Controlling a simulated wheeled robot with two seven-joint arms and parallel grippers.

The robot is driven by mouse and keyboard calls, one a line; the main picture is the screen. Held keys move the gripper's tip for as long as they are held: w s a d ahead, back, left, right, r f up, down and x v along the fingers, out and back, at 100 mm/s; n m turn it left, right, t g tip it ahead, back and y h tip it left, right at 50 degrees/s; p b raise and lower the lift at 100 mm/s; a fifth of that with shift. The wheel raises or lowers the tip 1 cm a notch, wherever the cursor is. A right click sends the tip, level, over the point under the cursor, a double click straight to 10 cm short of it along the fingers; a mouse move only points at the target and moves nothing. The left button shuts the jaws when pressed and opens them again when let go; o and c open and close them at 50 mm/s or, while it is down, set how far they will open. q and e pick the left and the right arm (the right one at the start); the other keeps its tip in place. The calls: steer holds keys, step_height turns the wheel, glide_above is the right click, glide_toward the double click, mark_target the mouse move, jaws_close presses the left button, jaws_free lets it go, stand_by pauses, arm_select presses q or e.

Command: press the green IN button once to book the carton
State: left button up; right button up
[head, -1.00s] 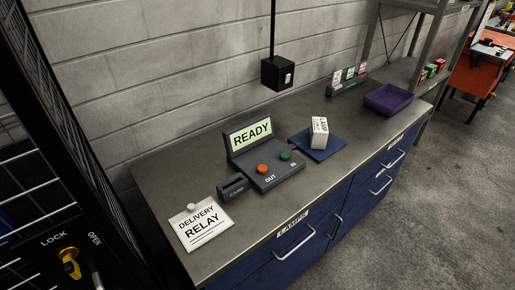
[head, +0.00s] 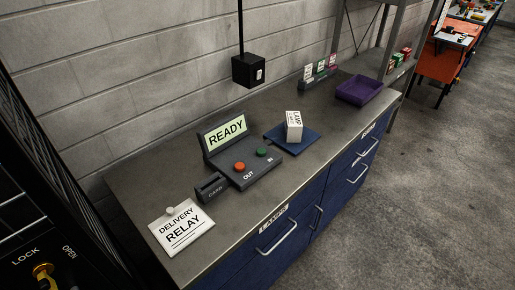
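The dark control console (head: 243,172) stands on the grey bench top in the head view. Its upright screen (head: 226,133) reads READY. The green IN button (head: 262,152) is on the console's right, next to the red OUT button (head: 239,166). A white carton (head: 294,126) with a printed label stands on a blue pad (head: 305,139) to the right of the console. Neither of my grippers shows in the view.
A card slot box (head: 211,188) and a DELIVERY RELAY sign (head: 181,227) are left of the console. A black box (head: 249,70) hangs above the bench. A purple tray (head: 359,89) and a card rack (head: 318,73) stand at the back right. Open floor lies right.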

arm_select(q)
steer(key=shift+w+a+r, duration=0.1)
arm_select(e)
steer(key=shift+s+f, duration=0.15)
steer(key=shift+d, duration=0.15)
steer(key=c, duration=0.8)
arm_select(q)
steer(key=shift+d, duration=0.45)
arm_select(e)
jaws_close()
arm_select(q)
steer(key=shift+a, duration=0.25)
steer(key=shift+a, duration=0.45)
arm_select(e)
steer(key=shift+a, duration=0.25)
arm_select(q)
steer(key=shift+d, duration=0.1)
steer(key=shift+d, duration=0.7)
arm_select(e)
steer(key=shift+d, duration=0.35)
